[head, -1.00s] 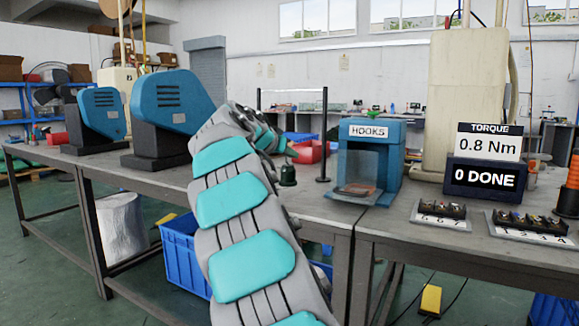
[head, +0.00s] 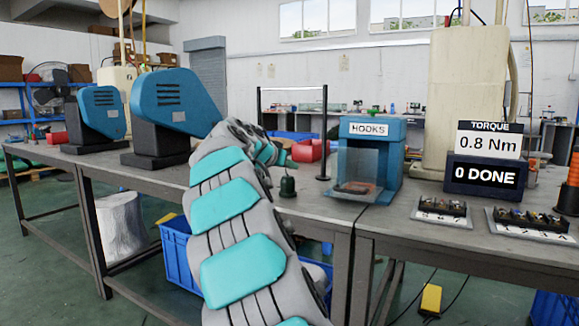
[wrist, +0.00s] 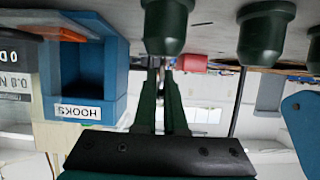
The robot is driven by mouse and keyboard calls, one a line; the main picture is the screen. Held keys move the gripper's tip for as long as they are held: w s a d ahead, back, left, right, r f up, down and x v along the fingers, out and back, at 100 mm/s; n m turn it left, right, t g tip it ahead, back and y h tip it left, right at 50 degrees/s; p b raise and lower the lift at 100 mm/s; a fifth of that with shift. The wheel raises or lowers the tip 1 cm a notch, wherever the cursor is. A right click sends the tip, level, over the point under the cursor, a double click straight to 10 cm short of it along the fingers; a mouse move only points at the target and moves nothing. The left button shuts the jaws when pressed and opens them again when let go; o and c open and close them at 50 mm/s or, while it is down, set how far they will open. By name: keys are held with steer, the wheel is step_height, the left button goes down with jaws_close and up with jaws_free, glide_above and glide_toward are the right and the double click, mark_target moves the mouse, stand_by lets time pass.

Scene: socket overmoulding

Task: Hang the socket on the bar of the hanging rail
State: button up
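Dark green bell-shaped sockets show along the top of the wrist view, which is upside down. One socket (wrist: 167,25) is in line with my fingers; another socket (wrist: 265,32) is to its right. In the head view one socket (head: 288,187) shows just below my gripper (head: 287,160). In the wrist view my gripper (wrist: 161,72) has its two dark fingers side by side with a narrow gap. Whether the tips touch the socket's top is unclear.
A blue HOOKS box (head: 388,150) with a clear front guard stands to the right of the rail. A torque display (head: 486,160) and small trays (head: 440,212) lie farther right. Blue machines (head: 170,105) stand at left. A red bin (head: 308,150) is behind the rail.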

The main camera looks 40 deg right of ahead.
steer(key=o, duration=0.4)
steer(key=shift+r, duration=0.1)
steer(key=shift+r+p, duration=0.25)
steer(key=shift+p, duration=0.15)
steer(key=v, duration=1.2)
steer(key=shift+w, duration=0.1)
